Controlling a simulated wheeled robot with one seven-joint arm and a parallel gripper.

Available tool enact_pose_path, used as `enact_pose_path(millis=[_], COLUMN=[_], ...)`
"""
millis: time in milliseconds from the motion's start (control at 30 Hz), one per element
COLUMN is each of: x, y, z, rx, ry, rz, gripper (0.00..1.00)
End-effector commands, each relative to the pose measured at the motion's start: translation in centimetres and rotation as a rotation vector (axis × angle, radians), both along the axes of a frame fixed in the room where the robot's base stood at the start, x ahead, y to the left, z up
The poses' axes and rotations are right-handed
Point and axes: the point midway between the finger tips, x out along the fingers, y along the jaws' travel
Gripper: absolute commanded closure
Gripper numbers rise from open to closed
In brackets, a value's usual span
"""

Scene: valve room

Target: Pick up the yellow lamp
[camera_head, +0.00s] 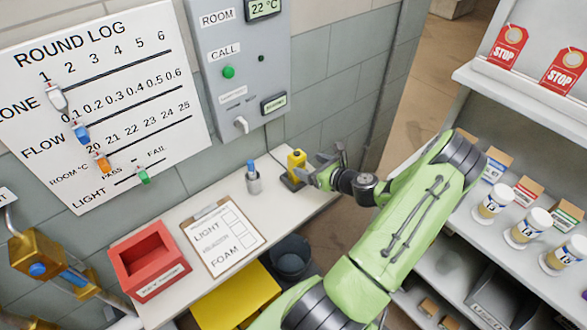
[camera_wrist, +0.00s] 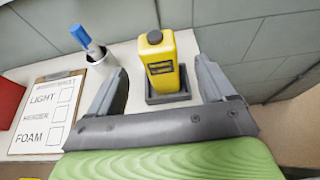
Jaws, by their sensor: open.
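The yellow lamp (camera_head: 297,162) stands upright in a dark holder (camera_head: 291,183) near the far right end of the white bench. In the wrist view the yellow lamp (camera_wrist: 162,62) has a dark cap on top and a dark label band on its front. My gripper (camera_head: 321,167) is open and empty, just to the right of the lamp. In the wrist view the fingers of my gripper (camera_wrist: 162,88) point toward the lamp, which appears between them. I cannot tell how far the fingertips are from it.
A cup with a blue marker (camera_head: 253,180) stands left of the lamp. A clipboard (camera_head: 222,236) and a red box (camera_head: 148,258) lie further left. A grey wall stands behind the bench. Shelves with jars (camera_head: 494,202) are on the right. A dark bin (camera_head: 290,258) stands below the bench.

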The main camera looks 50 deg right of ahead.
Motion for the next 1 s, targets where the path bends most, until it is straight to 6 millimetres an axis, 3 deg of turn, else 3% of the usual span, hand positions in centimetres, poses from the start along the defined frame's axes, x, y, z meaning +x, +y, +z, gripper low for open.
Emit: enact_pose_path(millis=[100,267,500,767,1000], x=[2.5,4.2,8.0,8.4,8.4], y=[-0.2,-0.4,-0.7,-0.9,-0.8], z=[-1.1,-1.7,-3.4,-3.5,-3.5], rx=[-0.001,-0.001,-0.003,-0.001,-0.002], ry=[-0.001,-0.001,0.0,0.002,0.002], rz=[0.004,0.003,0.004,0.002,0.003], gripper=[0.17,0.17,0.17,0.17,0.54])
